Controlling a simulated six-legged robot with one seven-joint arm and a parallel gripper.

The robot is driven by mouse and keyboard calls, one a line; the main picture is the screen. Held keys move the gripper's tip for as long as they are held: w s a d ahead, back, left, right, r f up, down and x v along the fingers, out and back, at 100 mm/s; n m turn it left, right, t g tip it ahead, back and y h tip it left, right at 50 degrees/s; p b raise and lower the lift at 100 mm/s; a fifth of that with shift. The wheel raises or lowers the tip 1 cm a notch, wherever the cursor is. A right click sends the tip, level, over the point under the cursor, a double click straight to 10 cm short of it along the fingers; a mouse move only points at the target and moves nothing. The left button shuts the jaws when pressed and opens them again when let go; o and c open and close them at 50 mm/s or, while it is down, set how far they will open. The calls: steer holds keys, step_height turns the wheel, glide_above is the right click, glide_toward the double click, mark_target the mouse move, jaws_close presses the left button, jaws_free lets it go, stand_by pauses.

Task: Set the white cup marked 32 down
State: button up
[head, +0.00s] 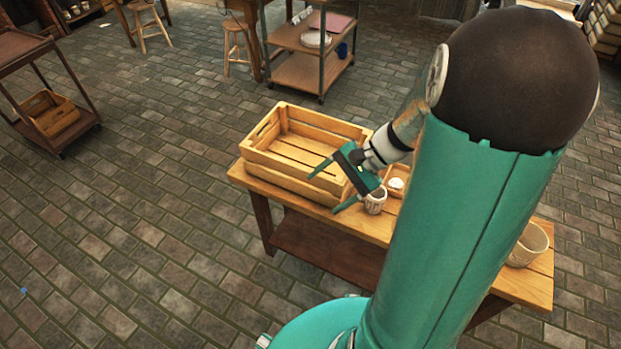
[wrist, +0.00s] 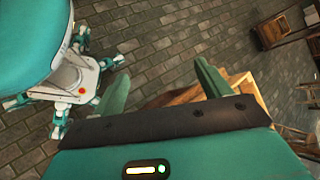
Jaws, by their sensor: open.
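The white cup (head: 376,203) stands upright on the wooden table (head: 405,243), just right of the crate, in the head view. Dark marks show on its side, too small to read. My gripper (head: 324,192) is open, with nothing between its fingers. Its fingers point left across the crate's front right corner, and the cup appears close below and right of the gripper body. In the wrist view the two open fingers (wrist: 160,85) are spread apart, and the cup is not seen there.
A slatted wooden crate (head: 262,178) fills the table's left end. A small wooden box (head: 392,190) holding something white stands behind the cup. A cream pot (head: 528,245) stands at the table's right end. My arm hides the table's middle. A shelf cart (head: 300,72) stands behind.

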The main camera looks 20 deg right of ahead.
steer(key=s+a+r+n+t+h, duration=0.1)
steer(key=s+a+r+n+h, duration=0.3)
steer(key=r+n, duration=0.2)
steer(key=s+a+r+n+t+h, duration=0.2)
steer(key=s+a+r+n+h, duration=0.1)
steer(key=r, duration=0.6)
steer(key=a+n+h, duration=0.1)
steer(key=n+h, duration=0.1)
steer(key=n, duration=0.1)
steer(key=shift+s+a+t, duration=0.15)
steer(key=shift+s+t, duration=0.15)
steer(key=shift+s, duration=0.05)
steer(key=shift+o, duration=0.4)
steer(key=shift+r, duration=0.3)
